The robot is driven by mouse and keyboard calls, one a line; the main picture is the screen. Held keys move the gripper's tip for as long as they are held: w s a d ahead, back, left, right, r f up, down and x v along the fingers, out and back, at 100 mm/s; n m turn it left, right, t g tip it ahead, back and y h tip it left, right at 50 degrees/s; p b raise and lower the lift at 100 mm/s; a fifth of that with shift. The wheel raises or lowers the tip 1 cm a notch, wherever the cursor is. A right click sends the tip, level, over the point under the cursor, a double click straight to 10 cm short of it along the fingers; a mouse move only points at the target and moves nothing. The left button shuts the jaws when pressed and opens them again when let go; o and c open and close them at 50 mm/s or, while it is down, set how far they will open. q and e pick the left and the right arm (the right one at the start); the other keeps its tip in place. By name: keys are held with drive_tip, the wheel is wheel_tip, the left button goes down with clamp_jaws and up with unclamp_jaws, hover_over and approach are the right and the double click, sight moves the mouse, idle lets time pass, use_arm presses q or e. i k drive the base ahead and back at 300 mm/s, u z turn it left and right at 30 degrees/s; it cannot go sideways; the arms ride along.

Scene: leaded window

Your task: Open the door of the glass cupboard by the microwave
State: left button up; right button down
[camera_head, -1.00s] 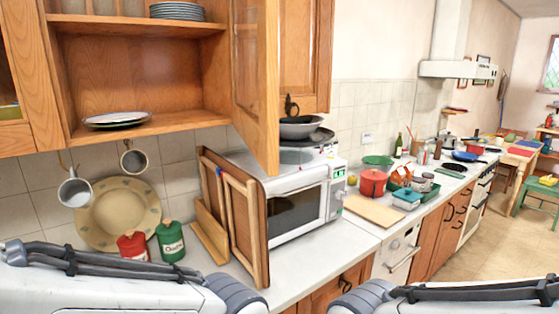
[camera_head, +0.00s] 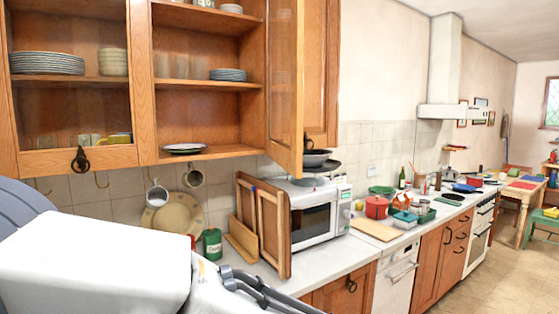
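A glass-fronted wooden cupboard door (camera_head: 143,80) stands at the upper left, shut, with stacked plates (camera_head: 47,63) behind its pane. Its dark ring handle (camera_head: 80,158) hangs at the bottom of the frame. Right of it, a cupboard compartment (camera_head: 205,110) is open, with its door (camera_head: 285,90) swung out towards me above the microwave (camera_head: 318,212). I cannot tell whether that open door's panel is glass. The white microwave sits on the counter below. A large white link of my arm fills the lower left.
Wooden boards (camera_head: 273,228) lean beside the microwave. Mugs (camera_head: 157,194) hang under the cupboards above a green canister (camera_head: 212,244). Pans (camera_head: 316,158) sit on the microwave.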

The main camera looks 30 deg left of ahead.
sight(289, 158)
drive_tip(key=u, duration=0.55)
drive_tip(key=i, duration=0.6)
drive_tip(key=u, duration=0.4)
